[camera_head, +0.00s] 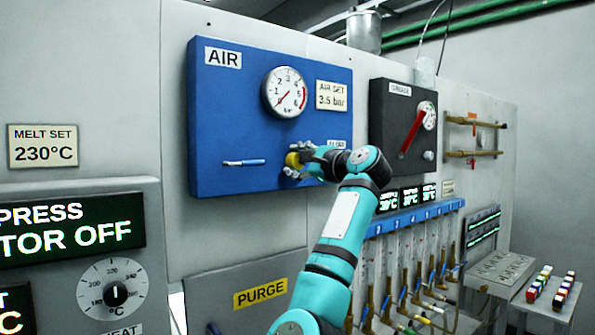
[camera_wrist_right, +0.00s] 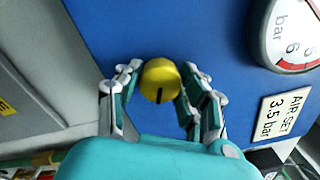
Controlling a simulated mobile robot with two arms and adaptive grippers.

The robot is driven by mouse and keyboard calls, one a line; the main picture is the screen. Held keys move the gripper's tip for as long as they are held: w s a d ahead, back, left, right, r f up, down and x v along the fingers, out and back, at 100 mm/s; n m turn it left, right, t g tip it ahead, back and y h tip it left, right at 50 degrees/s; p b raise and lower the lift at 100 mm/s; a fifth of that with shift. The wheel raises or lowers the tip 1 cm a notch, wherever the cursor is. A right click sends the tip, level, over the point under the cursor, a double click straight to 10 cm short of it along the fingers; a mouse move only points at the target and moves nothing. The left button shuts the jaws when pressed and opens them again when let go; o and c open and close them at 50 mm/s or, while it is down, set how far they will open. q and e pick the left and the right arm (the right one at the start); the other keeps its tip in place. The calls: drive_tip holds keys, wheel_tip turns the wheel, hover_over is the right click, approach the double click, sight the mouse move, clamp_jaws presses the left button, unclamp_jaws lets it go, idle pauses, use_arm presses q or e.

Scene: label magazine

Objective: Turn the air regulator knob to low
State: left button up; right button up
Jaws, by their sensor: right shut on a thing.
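The yellow air regulator knob (camera_head: 292,160) sits on the lower right of the blue AIR panel (camera_head: 225,120). My right gripper (camera_head: 298,161) is at the knob, reaching in from the right. In the right wrist view the knob (camera_wrist_right: 160,76) lies between the two fingers of my right gripper (camera_wrist_right: 160,90), which are shut on its sides. A dark mark shows on the knob's face, toward the palm. The air gauge (camera_head: 286,92) above has its needle pointing to the lower left. A label on the panel below the gauge is partly hidden by my gripper. My left gripper is not in view.
A blue-handled lever (camera_head: 243,162) is left of the knob on the same panel. An AIR SET 3.5 bar sign (camera_head: 331,96) is above right. A dark panel with a red lever (camera_head: 411,131) stands to the right. Tubes and hoses hang below it.

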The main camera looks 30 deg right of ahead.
drive_tip(key=n+b, duration=0.1)
drive_tip(key=n, duration=0.2)
drive_tip(key=n+b, duration=0.1)
drive_tip(key=n, duration=0.1)
drive_tip(key=shift+f+n, duration=0.2)
drive_tip(key=shift+n, duration=0.2)
drive_tip(key=n+b, duration=0.1)
drive_tip(key=n, duration=0.4)
drive_tip(key=shift+d+n, duration=0.1)
drive_tip(key=shift+n, duration=0.2)
drive_tip(key=n, duration=0.5)
drive_tip(key=shift+w+f, duration=0.1)
drive_tip(key=n+p, duration=0.1)
drive_tip(key=n, duration=0.5)
drive_tip(key=shift+f+n+y, duration=0.1)
drive_tip(key=shift+n+y, duration=0.2)
drive_tip(key=o, duration=0.8)
drive_tip(key=shift+c, duration=0.2)
drive_tip(key=o, duration=0.4)
drive_tip(key=shift+r, duration=0.2)
